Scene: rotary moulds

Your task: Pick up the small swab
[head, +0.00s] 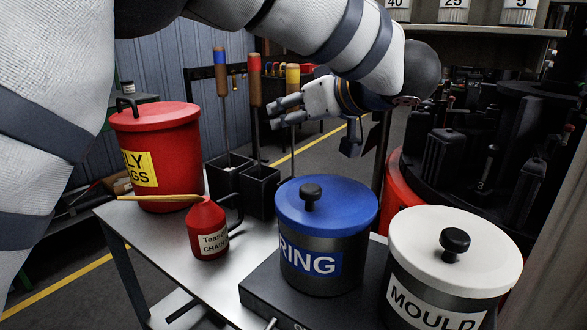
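Three upright swabs with wooden handles stand in the back middle: one blue-topped (220,57), one red-topped (255,63) and one yellow-topped (292,73). The yellow-topped one has the lowest top in the picture; I cannot tell for sure which is the small swab. They rise from the black square holders (262,189), which hide their lower ends. My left gripper (274,113) reaches in from the right end of my arm, fingers pointing left and spread apart, at the yellow-topped swab's handle. I see no clear grip on it. My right gripper is out of view.
A dark rotary machine (490,140) stands at right.

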